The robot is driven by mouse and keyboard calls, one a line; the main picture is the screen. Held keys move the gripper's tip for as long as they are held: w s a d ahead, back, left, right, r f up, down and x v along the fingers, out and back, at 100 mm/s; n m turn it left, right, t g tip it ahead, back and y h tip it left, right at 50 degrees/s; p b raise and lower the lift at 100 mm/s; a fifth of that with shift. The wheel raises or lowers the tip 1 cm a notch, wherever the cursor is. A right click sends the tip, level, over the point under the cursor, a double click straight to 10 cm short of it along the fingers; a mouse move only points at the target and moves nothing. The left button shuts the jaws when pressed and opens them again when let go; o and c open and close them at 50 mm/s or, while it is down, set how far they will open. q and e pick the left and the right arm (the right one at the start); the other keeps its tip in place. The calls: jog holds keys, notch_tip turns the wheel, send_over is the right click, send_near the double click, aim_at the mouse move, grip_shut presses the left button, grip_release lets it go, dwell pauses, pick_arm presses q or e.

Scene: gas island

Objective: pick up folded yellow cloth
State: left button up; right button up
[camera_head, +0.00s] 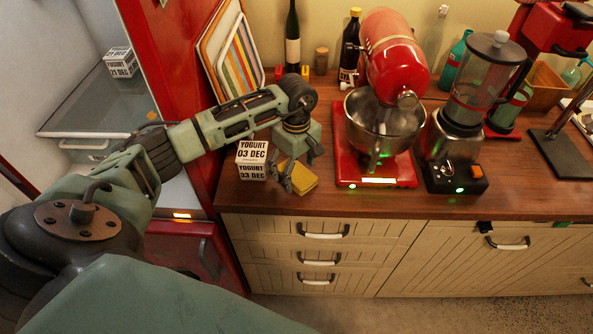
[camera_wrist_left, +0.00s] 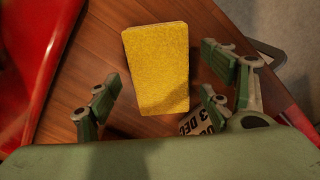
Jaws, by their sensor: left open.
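The folded yellow cloth (camera_head: 301,178) lies on the wooden counter near its front edge, between the yogurt box and the red mixer. In the left wrist view the cloth (camera_wrist_left: 157,68) is a flat yellow block with bare wood around it. My left gripper (camera_head: 292,183) points down over the cloth and hides part of it. In the left wrist view my left gripper (camera_wrist_left: 160,102) is open, with its fingers apart on either side of the cloth's near end and nothing held. I cannot tell its exact height above the cloth. My right gripper is in neither view.
A white yogurt box (camera_head: 252,160) stands close to the left of the gripper. The red stand mixer (camera_head: 375,168) is just to the right, with a blender (camera_head: 458,150) beyond it. Striped boards (camera_head: 238,62) lean behind. The open red fridge (camera_head: 180,90) is at left.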

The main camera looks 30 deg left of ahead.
pick_arm(q)
jog(key=shift+f, duration=0.1)
jog(key=c, duration=1.1)
jog(key=shift+c, duration=0.6)
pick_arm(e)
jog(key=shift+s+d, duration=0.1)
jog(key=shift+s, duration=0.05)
